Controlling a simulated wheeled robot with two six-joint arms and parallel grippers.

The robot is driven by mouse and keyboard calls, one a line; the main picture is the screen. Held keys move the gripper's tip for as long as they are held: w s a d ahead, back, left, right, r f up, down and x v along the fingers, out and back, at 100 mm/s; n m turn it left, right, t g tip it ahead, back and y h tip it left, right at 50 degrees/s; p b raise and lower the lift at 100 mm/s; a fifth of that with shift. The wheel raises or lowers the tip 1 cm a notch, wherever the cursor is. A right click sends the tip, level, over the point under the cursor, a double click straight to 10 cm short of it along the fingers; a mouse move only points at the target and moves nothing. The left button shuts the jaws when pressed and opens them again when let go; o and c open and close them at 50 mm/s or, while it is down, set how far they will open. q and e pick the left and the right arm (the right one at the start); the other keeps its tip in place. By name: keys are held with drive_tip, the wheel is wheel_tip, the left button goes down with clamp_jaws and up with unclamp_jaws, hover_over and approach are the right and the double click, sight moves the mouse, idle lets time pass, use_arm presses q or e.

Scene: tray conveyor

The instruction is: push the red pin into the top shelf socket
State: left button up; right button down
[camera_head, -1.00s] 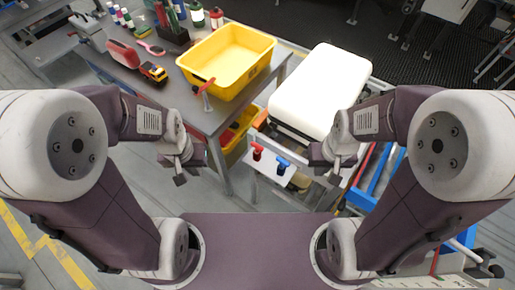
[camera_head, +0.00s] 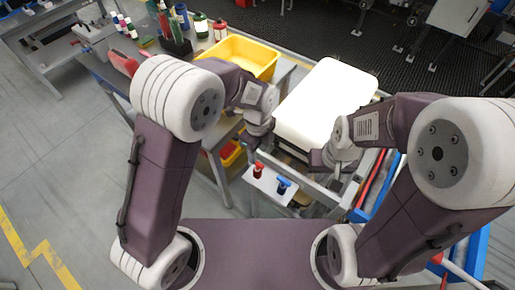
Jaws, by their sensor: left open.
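The red pin (camera_head: 258,170) stands upright on a small white shelf plate (camera_head: 266,186) below the middle of the view. A similar blue pin (camera_head: 283,185) stands to its right on the same plate. I cannot make out the sockets under the pins. My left gripper (camera_head: 257,146) is open, just above the red pin in the picture and apart from it as far as I can tell. My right gripper (camera_head: 326,166) hangs to the right of the blue pin; its fingers are too small and dark to read.
A yellow bin (camera_head: 250,55) stands on the grey table at the upper middle, partly behind my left arm. A white tray-like slab (camera_head: 325,105) lies right of it on the conveyor. Bottles (camera_head: 201,25) stand at the back left. Open floor lies at left.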

sight(258, 163)
use_arm(q)
drive_tip(key=f, duration=0.4)
drive_tip(key=w+f, duration=0.1)
drive_tip(key=f, duration=0.1)
drive_tip(key=shift+w+f+p, duration=0.1)
drive_tip(key=shift+f+p, duration=0.2)
drive_tip(key=shift+p, duration=0.05)
drive_tip(key=shift+s+f, duration=0.2)
drive_tip(key=shift+f, duration=0.8)
drive_tip(key=shift+s+f, duration=0.1)
drive_tip(key=shift+f, duration=0.2)
use_arm(e)
drive_tip(key=shift+w+r, duration=0.35)
drive_tip(key=shift+w, duration=0.05)
use_arm(q)
drive_tip(key=shift+w, duration=0.2)
clamp_jaws()
drive_tip(key=shift+s, duration=0.1)
drive_tip(key=shift+r, duration=0.1)
use_arm(e)
drive_tip(key=shift+r, duration=0.1)
